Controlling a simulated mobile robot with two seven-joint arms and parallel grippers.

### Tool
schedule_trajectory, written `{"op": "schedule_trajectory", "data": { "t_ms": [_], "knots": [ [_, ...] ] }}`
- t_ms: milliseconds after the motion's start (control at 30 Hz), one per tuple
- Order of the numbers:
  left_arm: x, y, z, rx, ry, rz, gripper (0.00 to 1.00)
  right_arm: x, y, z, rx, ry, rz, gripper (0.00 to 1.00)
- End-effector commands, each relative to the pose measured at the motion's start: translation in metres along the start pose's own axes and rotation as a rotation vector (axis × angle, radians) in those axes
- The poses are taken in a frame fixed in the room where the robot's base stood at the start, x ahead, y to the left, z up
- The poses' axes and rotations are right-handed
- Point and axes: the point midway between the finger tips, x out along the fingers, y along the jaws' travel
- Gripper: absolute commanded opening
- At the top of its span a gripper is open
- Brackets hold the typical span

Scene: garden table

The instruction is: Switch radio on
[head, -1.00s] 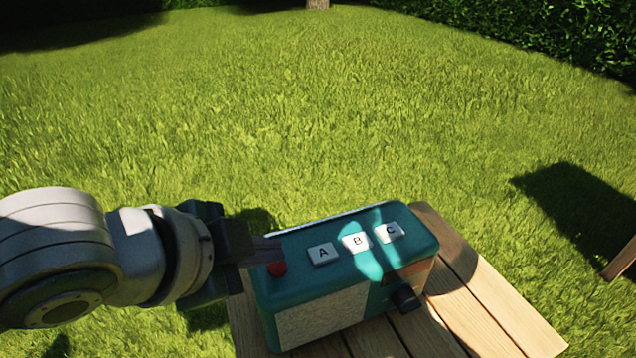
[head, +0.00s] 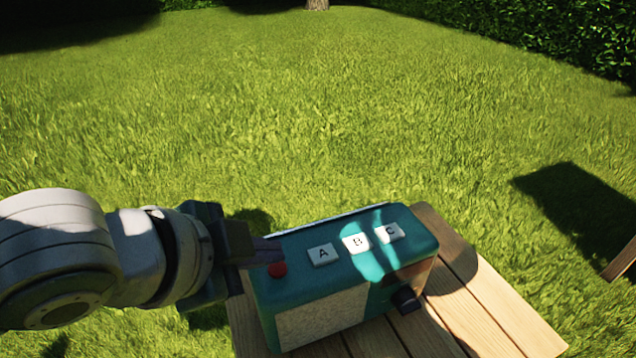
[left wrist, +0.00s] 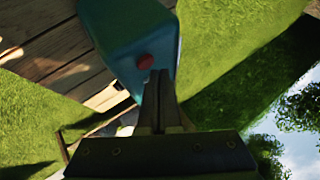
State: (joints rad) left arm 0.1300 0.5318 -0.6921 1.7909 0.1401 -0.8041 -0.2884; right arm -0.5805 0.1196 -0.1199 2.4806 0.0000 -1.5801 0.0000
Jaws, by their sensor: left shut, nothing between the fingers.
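The teal radio (head: 318,302) stands upright on the wooden table (head: 470,300). Its top carries a red button (head: 277,269) at the left end and white buttons A (head: 323,254), B (head: 356,243) and C (head: 388,232). A dark knob (head: 406,299) is on its front. My left gripper (head: 270,250) is shut and empty, its fingertips at the radio's left end, just behind the red button. In the left wrist view the fingertips (left wrist: 158,78) lie just below the red button (left wrist: 145,61); I cannot tell whether they touch it. My right gripper is not in view.
The tabletop is bare to the right of and in front of the radio. Grass (head: 330,110) surrounds the table, with a hedge (head: 560,30) at the back right. A piece of wood (head: 622,262) shows at the right edge.

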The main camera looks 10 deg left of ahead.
Motion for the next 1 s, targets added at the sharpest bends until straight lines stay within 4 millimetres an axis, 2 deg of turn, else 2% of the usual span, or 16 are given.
{"op": "schedule_trajectory", "data": {
  "t_ms": [1000],
  "knots": [
    [0.0063, 0.0048, 0.0044, 0.000, 0.000, 0.000, 0.00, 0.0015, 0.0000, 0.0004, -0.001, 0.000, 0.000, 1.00]
  ]
}}
